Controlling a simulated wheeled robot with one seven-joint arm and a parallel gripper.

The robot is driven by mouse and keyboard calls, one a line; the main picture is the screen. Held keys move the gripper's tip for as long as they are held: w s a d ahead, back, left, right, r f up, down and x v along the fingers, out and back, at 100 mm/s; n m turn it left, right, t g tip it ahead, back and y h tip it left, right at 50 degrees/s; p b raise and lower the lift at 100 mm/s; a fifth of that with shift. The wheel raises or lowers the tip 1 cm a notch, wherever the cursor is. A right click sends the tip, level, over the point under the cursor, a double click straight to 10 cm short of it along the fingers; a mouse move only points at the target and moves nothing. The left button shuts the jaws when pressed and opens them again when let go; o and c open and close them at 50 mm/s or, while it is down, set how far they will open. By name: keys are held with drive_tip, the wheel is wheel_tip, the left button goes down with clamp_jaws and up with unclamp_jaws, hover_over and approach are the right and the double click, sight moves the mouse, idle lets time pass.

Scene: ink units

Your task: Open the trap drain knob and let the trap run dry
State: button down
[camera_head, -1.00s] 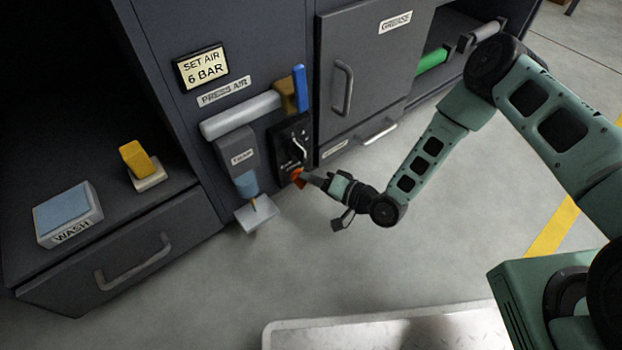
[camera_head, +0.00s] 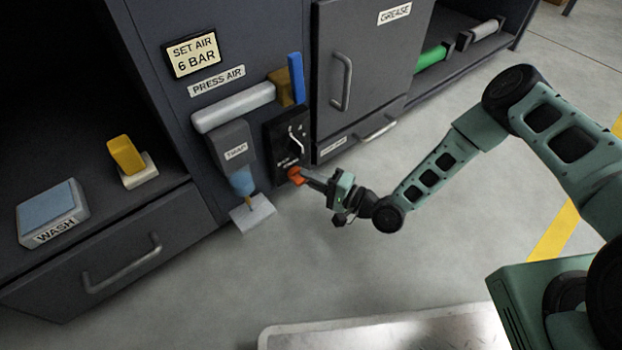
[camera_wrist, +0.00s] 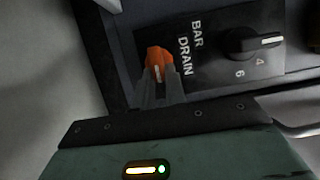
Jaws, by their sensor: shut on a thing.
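The orange drain knob (camera_head: 295,174) sits low on a black panel (camera_head: 283,139) marked BAR and DRAIN. It also shows in the wrist view (camera_wrist: 157,55), with a pale mark on it. My gripper (camera_head: 305,180) is shut on the knob; its fingers (camera_wrist: 158,88) hide the knob's near part in the wrist view. The grey trap (camera_head: 233,143) is left of the panel. Its clear bowl (camera_head: 241,182) looks blue with liquid; I cannot tell the exact level. A yellowish spout or stream shows below the bowl, above a pale drip plate (camera_head: 258,211).
A black dial (camera_wrist: 243,43) with numbers sits beside the knob on the same panel. A pale pipe (camera_head: 233,107) with a blue lever (camera_head: 296,78) runs above. A grease cabinet door (camera_head: 362,75) with handles is to the right. Open floor lies in front.

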drive_tip(key=c, duration=1.4)
unclamp_jaws()
drive_tip(key=shift+c, duration=0.2)
drive_tip(key=p+v, duration=0.7)
drive_tip(key=v, duration=1)
drive_tip(key=shift+s+d+f, duration=0.15)
drive_tip(key=shift+s+d, duration=0.05)
